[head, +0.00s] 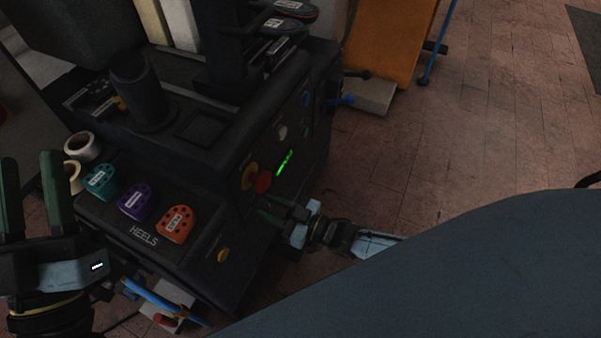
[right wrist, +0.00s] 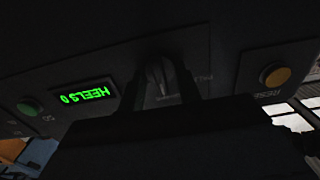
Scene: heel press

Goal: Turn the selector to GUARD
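The selector (right wrist: 158,75) is a dark knob with a paler bar on a dark plate in the right wrist view. Its labels are too dim and blurred to read, so I cannot tell which position it points to. My right gripper (head: 265,208) is at the machine's control panel; in the right wrist view its dark fingers stand apart on either side of the knob, with no clear contact visible. The gripper hides the selector in the head view. My left gripper (head: 31,172) is open and empty at the left, near the heel pads.
The dark press (head: 190,130) carries a green display (head: 285,162) reading HEELS 0, a red button (head: 263,182) and an amber button (right wrist: 275,76) labelled RESET. Teal, purple and orange (head: 175,224) heel pads lie on its front ledge. Brick floor is open at right.

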